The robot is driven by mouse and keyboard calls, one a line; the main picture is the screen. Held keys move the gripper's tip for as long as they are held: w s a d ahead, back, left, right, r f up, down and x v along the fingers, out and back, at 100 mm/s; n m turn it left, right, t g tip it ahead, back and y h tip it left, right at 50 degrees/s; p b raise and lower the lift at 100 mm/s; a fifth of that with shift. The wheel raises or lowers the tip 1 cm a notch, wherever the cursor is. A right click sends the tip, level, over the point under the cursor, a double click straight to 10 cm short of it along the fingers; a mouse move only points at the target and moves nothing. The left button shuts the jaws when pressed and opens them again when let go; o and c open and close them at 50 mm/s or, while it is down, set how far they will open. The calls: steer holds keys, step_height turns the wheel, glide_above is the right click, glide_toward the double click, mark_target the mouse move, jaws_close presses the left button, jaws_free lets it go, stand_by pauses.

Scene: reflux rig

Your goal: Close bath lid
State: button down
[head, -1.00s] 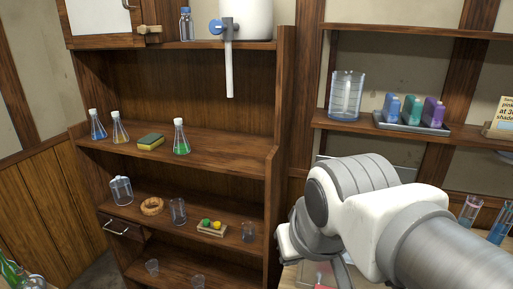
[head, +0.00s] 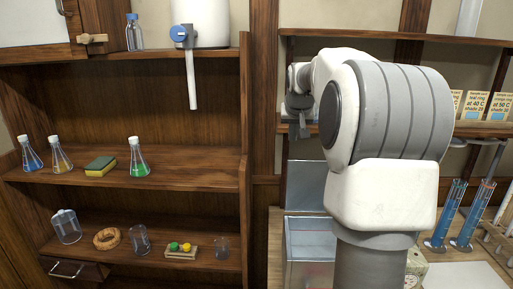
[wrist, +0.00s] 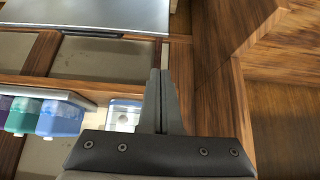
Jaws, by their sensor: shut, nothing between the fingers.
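The bath (head: 308,255) is a glassy, grey-edged box on the bench, partly hidden behind my arm in the head view. Its lid (head: 306,188) appears as a pale grey panel standing raised at the back of the box. A grey panel, apparently the same lid (wrist: 100,12), crosses the top of the wrist view. My gripper (head: 300,128) is above the lid, near the shelf edge, and small in the head view. In the wrist view my gripper (wrist: 161,100) has its fingers together and empty, apart from the panel.
The wall shelf beside my gripper carries purple, teal and blue bottles (wrist: 62,118) and a clear vessel (wrist: 123,115). A wooden upright (wrist: 218,90) is close on the right in the wrist view. Blue-filled cylinders (head: 450,212) stand on the bench at right.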

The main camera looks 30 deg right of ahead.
steer(key=shift+w+d+f+p, duration=0.3)
steer(key=shift+w+d+f, duration=0.1)
steer(key=shift+f, duration=0.9)
steer(key=shift+w+d+f+p, duration=0.3)
steer(key=shift+d+f, duration=0.1)
steer(key=shift+f, duration=0.9)
steer(key=shift+w+d+f+p, duration=0.25)
steer(key=shift+w+d+f, duration=0.15)
steer(key=shift+f, duration=0.9)
steer(key=shift+s+f+b, duration=0.1)
steer(key=shift+b, duration=0.25)
